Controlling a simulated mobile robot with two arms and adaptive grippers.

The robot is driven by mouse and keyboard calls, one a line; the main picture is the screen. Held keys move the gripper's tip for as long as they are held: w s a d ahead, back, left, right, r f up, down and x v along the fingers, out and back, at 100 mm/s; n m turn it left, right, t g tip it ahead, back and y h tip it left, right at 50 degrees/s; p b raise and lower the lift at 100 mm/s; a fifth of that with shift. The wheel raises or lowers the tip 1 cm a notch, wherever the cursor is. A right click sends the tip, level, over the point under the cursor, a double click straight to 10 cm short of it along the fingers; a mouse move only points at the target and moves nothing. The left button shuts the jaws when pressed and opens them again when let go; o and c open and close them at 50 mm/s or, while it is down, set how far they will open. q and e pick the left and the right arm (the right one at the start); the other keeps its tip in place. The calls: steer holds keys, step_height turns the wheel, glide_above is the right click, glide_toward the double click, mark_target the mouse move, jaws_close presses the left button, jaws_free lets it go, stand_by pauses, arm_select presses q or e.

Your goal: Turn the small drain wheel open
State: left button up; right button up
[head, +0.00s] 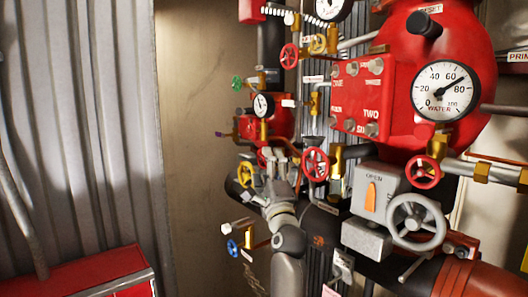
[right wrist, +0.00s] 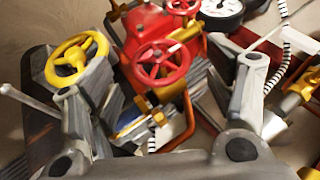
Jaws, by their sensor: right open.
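Several small handwheels show in the head view: a yellow one (head: 245,174), a blue one (head: 232,248), a green one (head: 237,83) and red ones, among them one at centre (head: 315,164) and one under the large gauge (head: 423,171). I cannot read a label naming the drain wheel. My right gripper (head: 278,158) is open among the pipes, just right of the yellow wheel. In the right wrist view, my open fingers (right wrist: 158,85) frame a red wheel (right wrist: 160,62); a yellow wheel (right wrist: 77,58) lies beyond the left finger. Contact cannot be told. My left gripper is not in view.
A big grey handwheel (head: 416,222) and a grey box marked OPEN (head: 379,194) stand right of my arm. A red valve body with a water gauge (head: 445,91) is above. A red cabinet (head: 90,280) is at lower left. The space before the beige wall (head: 190,120) looks clear.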

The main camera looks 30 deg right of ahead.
steer(key=p+x, duration=0.1)
steer(key=x, duration=0.1)
steer(key=shift+w+d+r, duration=0.15)
steer(key=shift+r, duration=0.1)
steer(key=shift+w+d+r, duration=0.15)
steer(key=shift+w+d, duration=0.05)
steer(key=shift+w, duration=0.35)
steer(key=c, duration=1.1)
steer(key=shift+o, duration=0.2)
